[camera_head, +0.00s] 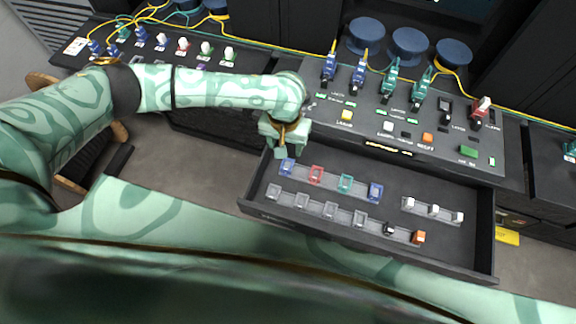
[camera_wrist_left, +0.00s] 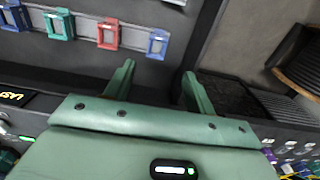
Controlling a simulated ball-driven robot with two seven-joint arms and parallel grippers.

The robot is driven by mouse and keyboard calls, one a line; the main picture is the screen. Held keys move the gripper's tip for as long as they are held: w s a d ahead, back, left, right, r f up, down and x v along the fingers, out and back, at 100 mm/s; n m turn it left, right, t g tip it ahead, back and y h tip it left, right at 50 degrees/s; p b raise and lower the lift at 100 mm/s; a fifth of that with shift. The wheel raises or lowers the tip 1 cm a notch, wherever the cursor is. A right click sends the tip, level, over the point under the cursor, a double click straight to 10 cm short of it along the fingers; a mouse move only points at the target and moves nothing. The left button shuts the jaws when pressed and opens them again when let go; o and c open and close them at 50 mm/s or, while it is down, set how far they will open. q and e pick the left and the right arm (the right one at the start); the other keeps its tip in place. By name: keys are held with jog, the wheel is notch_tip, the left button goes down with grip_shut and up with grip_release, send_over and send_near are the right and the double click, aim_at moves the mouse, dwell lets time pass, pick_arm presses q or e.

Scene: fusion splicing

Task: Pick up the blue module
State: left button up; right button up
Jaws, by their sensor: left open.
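The drawer's back row holds two blue modules. One blue module (camera_head: 287,166) is at the row's left end, just below my left gripper (camera_head: 280,148) in the head view. It shows in the left wrist view (camera_wrist_left: 157,43) beyond my open, empty fingers (camera_wrist_left: 155,78), roughly in line with the gap between them. The other, darker blue module (camera_head: 375,191) is at the row's right end; it also shows at the far left of the left wrist view (camera_wrist_left: 12,16). My right gripper is out of view.
A red module (camera_head: 316,174) and a green module (camera_head: 345,184) sit between the blue ones. The console (camera_head: 330,117) stands behind.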

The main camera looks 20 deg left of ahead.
aim_at(287, 165)
pick_arm(q)
jog(key=f, duration=0.3)
jog(key=shift+w+f+b, duration=0.1)
jog(key=shift+w+b, duration=0.1)
jog(key=shift+b, duration=0.15)
jog(key=shift+s+f, duration=0.1)
jog(key=shift+f, duration=0.3)
jog(key=f, duration=0.1)
jog(key=f+b, duration=0.1)
jog(key=f, duration=0.1)
jog(key=f+b, duration=0.1)
jog(key=shift+s+d+f, duration=0.2)
jog(key=shift+d+f, duration=0.1)
jog(key=shift+f, duration=0.05)
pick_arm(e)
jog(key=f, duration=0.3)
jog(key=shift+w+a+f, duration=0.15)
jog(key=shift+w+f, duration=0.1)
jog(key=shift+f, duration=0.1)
pick_arm(q)
jog(key=c, duration=0.9)
